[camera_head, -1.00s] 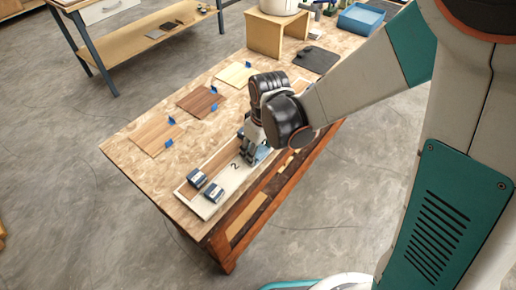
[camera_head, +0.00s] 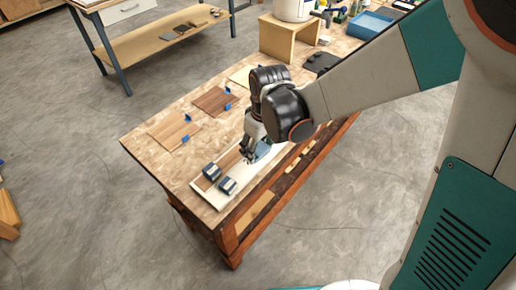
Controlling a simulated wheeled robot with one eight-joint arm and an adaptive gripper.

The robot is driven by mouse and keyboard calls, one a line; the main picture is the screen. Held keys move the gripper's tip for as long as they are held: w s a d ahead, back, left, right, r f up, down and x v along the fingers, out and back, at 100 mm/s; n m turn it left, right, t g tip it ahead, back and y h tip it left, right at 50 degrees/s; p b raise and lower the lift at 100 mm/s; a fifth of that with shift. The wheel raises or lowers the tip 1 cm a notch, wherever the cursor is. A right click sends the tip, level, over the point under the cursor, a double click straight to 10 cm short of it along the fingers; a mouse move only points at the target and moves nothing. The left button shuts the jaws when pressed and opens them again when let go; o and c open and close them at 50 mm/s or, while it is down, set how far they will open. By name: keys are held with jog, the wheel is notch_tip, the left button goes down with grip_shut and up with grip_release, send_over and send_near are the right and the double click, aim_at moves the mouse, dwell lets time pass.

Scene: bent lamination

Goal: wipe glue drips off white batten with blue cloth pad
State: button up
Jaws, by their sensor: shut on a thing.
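The white batten (camera_head: 247,184) lies lengthwise near the front edge of the workbench, beside a brown strip (camera_head: 229,159). My gripper (camera_head: 250,156) points down over the batten's middle, shut on the blue cloth pad (camera_head: 263,150). Only part of the pad shows, at the right of the fingers. It is low at the batten, but I cannot tell whether it touches. My gripper and wrist hide part of the batten. Glue drips are too small to make out.
Wood panels with blue clips (camera_head: 213,101) lie behind. A wooden stand (camera_head: 288,42), a white bucket (camera_head: 293,9) and a blue tray (camera_head: 369,23) are at the far end.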

aim_at(258, 148)
jog(key=shift+r+p, duration=1)
jog(key=shift+r, duration=0.8)
jog(key=shift+d, duration=0.1)
